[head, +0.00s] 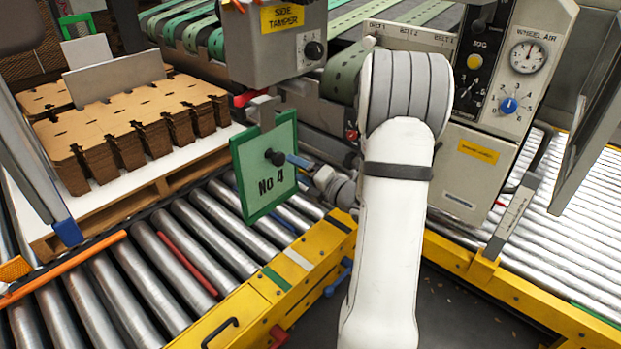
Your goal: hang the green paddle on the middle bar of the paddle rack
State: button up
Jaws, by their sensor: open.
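The green paddle (247,190) has a green rim, a paler face marked "No 4" and a black knob. It hangs upright, slightly tilted in the picture, left of my arm and above the rollers. A grey hook-like piece (262,114) stands at its top edge; what bears it behind is hidden. My gripper (291,160) is open at the paddle's right side, with a blue fingertip close to the knob. I cannot tell whether it touches the knob. I cannot clearly make out the paddle rack or its middle bar.
A grey "SIDE TAMPER" box (262,55) hangs just above the paddle. Stacked brown cardboard blanks (120,120) lie at the left. A roller conveyor (130,285) with a yellow frame (250,305) runs below. A control panel (500,90) stands right of my arm.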

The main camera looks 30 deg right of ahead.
aim_at(282, 161)
jog(key=p+x, duration=0.1)
jog(key=x, duration=0.2)
jog(key=shift+w+a, duration=0.15)
jog(key=shift+w, duration=0.1)
jog(key=shift+p+x, duration=0.3)
jog(key=shift+x, duration=0.95)
grip_shut()
dwell(0.5)
